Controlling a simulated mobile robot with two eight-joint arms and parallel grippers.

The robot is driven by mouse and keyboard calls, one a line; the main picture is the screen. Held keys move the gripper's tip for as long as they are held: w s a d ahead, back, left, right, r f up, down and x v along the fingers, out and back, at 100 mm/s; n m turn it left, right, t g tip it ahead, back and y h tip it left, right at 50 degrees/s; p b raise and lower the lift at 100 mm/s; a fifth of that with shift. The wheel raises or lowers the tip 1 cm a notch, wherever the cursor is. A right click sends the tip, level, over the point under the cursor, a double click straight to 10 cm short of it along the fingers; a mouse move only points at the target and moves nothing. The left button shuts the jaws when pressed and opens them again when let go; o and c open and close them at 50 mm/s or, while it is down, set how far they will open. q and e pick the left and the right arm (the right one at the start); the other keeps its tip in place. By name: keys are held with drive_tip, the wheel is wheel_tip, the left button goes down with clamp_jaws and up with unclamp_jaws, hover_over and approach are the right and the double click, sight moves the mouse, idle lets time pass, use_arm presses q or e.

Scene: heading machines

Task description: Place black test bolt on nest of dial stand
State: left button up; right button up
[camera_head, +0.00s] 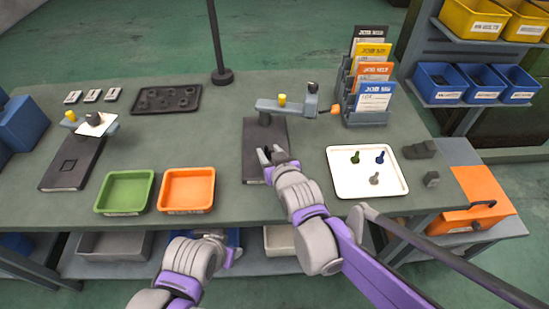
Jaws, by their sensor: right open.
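A grey device with a horizontal arm and a yellow knob (284,105) stands behind a dark base plate (251,140). A second device with a yellow knob and a white face (97,124) stands at the left by another dark plate (72,166). I cannot tell which is the dial stand, and its nest is not clear. I cannot make out the black test bolt for sure. My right gripper (271,156) is open over the middle dark plate, with nothing visible between its fingers. My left gripper (226,243) is low at the table's front edge; its fingers are unclear.
A white tray (345,183) holds green, blue and grey bolts. A green bin (124,190) and an orange bin (187,188) stand at the front. A black tray (166,98), a card rack (347,104) and an upright pole (217,45) stand farther back.

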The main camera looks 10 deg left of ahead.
drive_tip(key=v, duration=0.5)
drive_tip(key=s+d+f+h, duration=0.1)
drive_tip(key=d, duration=0.2)
drive_tip(key=s+d+f+m+h, duration=0.1)
drive_tip(key=d, duration=0.3)
drive_tip(key=d+f+g, duration=0.1)
drive_tip(key=d, duration=0.2)
drive_tip(key=shift+s+d+m+h, duration=0.25)
drive_tip(key=shift+s+m+h, duration=0.15)
drive_tip(key=shift+m+g+h, duration=0.6)
drive_tip(key=shift+g+h, duration=0.1)
drive_tip(key=shift+h, duration=0.1)
drive_tip(key=s+d, duration=0.1)
drive_tip(key=d, duration=0.1)
drive_tip(key=s+d+f, duration=0.1)
drive_tip(key=d, duration=0.1)
drive_tip(key=s+d+f, duration=0.1)
drive_tip(key=d, duration=0.1)
drive_tip(key=shift+s, duration=0.2)
drive_tip(key=s+d+f+m+g+h, duration=0.1)
drive_tip(key=s+d+f+g, duration=0.1)
drive_tip(key=s+d, duration=0.3)
drive_tip(key=s+d+f+m+g+h, duration=0.1)
drive_tip(key=s+d+f+m+g, duration=0.1)
drive_tip(key=s+d+f, duration=0.2)
drive_tip(key=s+d, duration=0.2)
drive_tip(key=s, duration=0.2)
drive_tip(key=shift+s+d+h, duration=0.25)
drive_tip(key=shift+s+h, duration=0.05)
drive_tip(key=shift+s, duration=0.1)
